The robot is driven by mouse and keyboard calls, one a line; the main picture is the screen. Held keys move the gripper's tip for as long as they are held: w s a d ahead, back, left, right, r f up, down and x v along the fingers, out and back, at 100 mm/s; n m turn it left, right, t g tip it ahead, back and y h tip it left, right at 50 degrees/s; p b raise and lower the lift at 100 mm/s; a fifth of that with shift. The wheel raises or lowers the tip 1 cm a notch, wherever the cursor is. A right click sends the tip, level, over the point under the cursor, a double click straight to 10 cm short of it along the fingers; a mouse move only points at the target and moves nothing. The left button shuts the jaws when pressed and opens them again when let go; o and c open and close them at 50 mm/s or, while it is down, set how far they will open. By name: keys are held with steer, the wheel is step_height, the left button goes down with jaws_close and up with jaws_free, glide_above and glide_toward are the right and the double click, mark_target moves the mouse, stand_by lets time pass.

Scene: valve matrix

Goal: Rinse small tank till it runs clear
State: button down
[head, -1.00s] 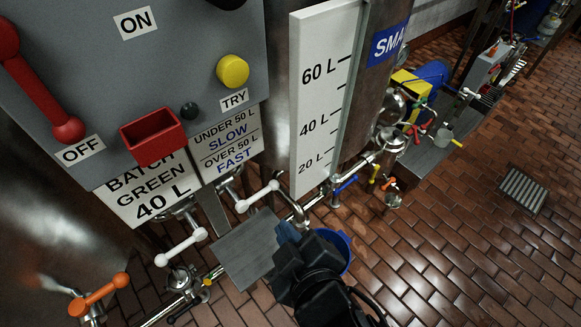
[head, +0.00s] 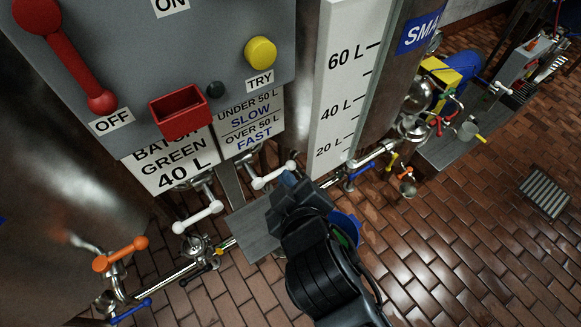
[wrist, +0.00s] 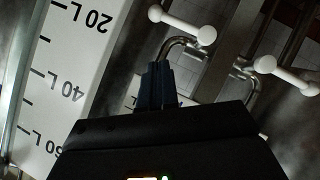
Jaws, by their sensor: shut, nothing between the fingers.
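The small tank (head: 400,75) stands at upper centre-right in the head view, with a blue sign (head: 421,32) cut off at "SMA". Its white level scale (head: 345,85) reads 20 to 60 L, and no level mark is clear to me. The scale shows upside down in the wrist view (wrist: 62,85). My gripper (head: 289,181) is shut and empty, beside the right white valve handle (head: 270,176). In the wrist view, my fingertips (wrist: 157,72) point at that handle's bent pipe, below the white handle (wrist: 183,24). Contact cannot be told. A second white handle (head: 198,217) is to the left.
A blue bucket (head: 347,226) is partly hidden behind my gripper. An orange valve handle (head: 120,254) is lower left.

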mark_target(290, 166)
steer(key=w+f, duration=0.5)
steer(key=w, duration=0.1)
steer(key=shift+d+f, duration=0.15)
steer(key=shift+f, duration=0.15)
steer(key=shift+w+d+f+m+g+y+p, duration=0.2)
steer(key=shift+f+m+g+y+p, duration=0.15)
steer(key=shift+p, duration=0.55)
steer(key=shift+f, duration=0.1)
step_height(290, 166, down, 5)
steer(key=m+g+y+b, duration=0.1)
steer(key=m+g+y, duration=0.1)
steer(key=m+y, duration=0.1)
steer(key=shift+m+g, duration=0.25)
steer(key=shift+a, duration=0.1)
stand_by(0.6)
